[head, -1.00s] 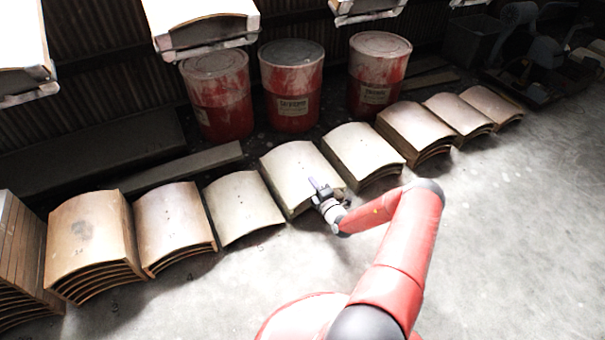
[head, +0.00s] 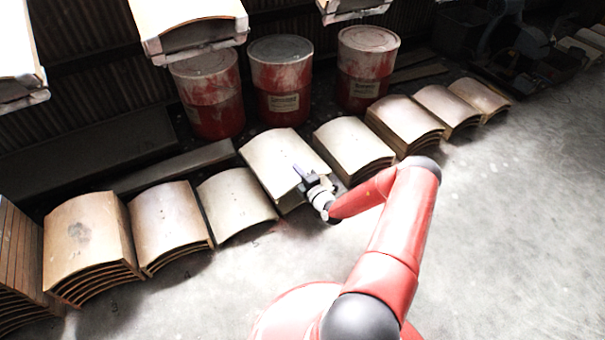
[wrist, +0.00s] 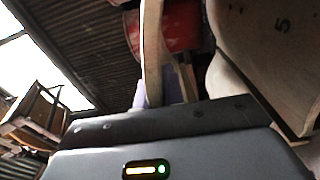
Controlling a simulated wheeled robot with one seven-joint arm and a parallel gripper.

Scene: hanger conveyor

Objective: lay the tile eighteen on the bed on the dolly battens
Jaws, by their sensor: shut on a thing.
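My gripper (head: 306,181) is shut on the front edge of a pale curved tile (head: 270,152), in the middle of the row. The tile is held nearly level above its place in the row; the gap beneath is hard to judge. In the wrist view this tile (wrist: 151,50) shows edge-on, rising from between the fingers. No number is readable on the held tile, so I cannot tell if it is eighteen. The bed on the dolly battens is not identifiable in these views.
Curved tiles (head: 237,205) and stacks (head: 92,235) stand close on both sides. Three red drums (head: 282,85) stand behind. Pale tiles (head: 190,18) hang overhead along the back. Open concrete floor (head: 500,240) lies at the right.

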